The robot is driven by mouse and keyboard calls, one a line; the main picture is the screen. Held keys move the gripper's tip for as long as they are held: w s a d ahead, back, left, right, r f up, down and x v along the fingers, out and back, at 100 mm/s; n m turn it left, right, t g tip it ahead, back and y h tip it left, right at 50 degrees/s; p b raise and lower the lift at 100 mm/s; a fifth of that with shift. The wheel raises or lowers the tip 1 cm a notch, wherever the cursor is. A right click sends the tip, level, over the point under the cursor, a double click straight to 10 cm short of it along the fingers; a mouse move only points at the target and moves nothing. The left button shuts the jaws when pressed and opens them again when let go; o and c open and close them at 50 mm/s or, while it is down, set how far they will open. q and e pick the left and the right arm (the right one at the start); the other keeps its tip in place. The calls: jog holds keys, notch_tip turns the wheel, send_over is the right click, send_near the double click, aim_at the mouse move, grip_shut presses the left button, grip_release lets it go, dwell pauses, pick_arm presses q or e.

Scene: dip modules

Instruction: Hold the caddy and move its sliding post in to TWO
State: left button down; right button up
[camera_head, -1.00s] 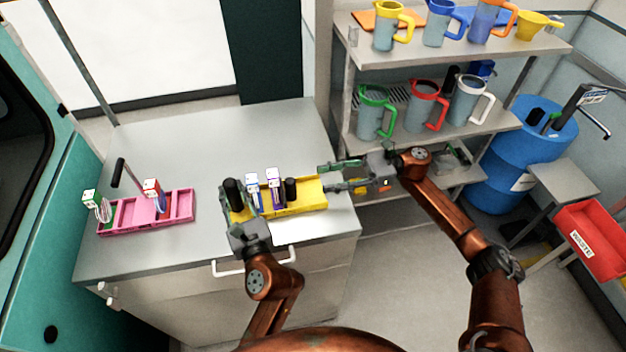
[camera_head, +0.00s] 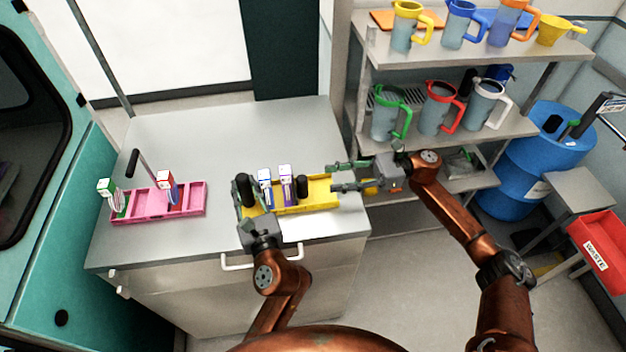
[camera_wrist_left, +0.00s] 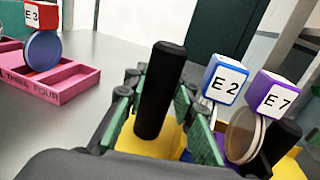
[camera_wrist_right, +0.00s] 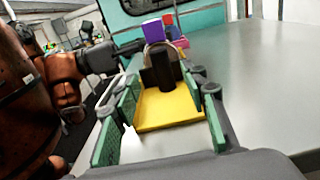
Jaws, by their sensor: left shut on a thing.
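The yellow caddy (camera_head: 322,196) lies near the table's front right edge; it also shows in the right wrist view (camera_wrist_right: 168,112). A tall black post (camera_wrist_left: 160,92) stands at its left end, and a shorter black post (camera_head: 302,186) stands right of two tagged discs. They are blue E2 (camera_wrist_left: 226,80) and purple E7 (camera_wrist_left: 275,97). My left gripper (camera_head: 246,204) is shut at the caddy's left end, its fingers around the tall post. My right gripper (camera_head: 334,178) is open and empty, at the caddy's right end, apart from the shorter post. Slot labels on the caddy are not readable.
A pink caddy (camera_head: 185,203) with tagged discs and a dark handle stands at the left of the table (camera_head: 215,135). A shelf (camera_head: 450,50) with several pitchers stands behind my right arm. The table behind the yellow caddy is clear.

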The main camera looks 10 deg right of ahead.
aim_at(300, 187)
jog(key=a, duration=0.7)
jog(key=shift+a, duration=0.25)
grip_shut()
dwell(0.4)
